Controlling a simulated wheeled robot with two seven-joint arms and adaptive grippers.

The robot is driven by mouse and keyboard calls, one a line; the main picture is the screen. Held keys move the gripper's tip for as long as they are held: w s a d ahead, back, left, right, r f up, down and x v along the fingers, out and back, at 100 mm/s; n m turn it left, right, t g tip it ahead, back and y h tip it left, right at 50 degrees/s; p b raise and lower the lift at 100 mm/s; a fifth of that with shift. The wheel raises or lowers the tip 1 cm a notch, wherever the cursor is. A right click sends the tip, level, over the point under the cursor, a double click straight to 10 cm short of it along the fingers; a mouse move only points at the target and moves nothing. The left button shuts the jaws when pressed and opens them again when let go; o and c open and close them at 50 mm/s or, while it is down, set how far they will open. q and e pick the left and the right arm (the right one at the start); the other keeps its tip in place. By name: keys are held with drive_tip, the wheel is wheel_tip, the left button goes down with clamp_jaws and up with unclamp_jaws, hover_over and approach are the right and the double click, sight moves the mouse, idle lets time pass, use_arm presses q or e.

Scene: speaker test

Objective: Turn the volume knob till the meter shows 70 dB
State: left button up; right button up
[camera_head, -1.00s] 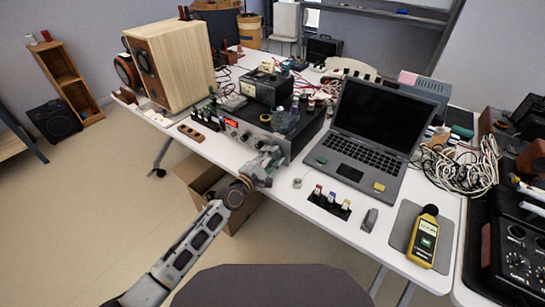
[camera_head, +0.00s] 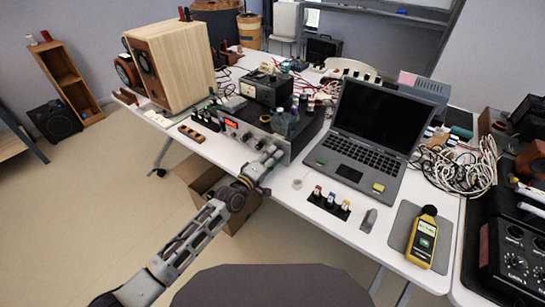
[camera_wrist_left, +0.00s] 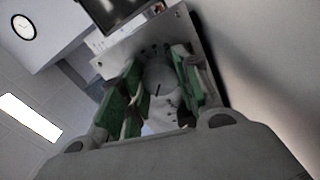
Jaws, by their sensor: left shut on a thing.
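A grey volume knob (camera_wrist_left: 160,78) with a dark pointer line and dial marks around it shows in the wrist view. My left gripper (camera_wrist_left: 157,92) is shut on it, with green-padded fingers on both sides. In the head view my left gripper (camera_head: 269,157) is at the right part of the front panel of the black-topped amplifier (camera_head: 240,132) and hides the knob there. The yellow sound meter (camera_head: 424,237) lies on a grey mat (camera_head: 402,228) at the right of the table; its reading is too small to read. My right gripper is not in view.
An open laptop (camera_head: 368,130) stands just right of the amplifier. A wooden speaker (camera_head: 172,62) stands at the left. Small coloured plugs (camera_head: 329,200) lie near the front edge of the white table (camera_head: 300,180). White cables (camera_head: 465,165) are piled at the right.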

use_arm(q)
drive_tip(key=shift+f+m, duration=0.1)
drive_tip(key=shift+m, duration=0.6)
drive_tip(key=o, duration=1)
drive_tip(key=v, duration=1.2)
idle(0.5)
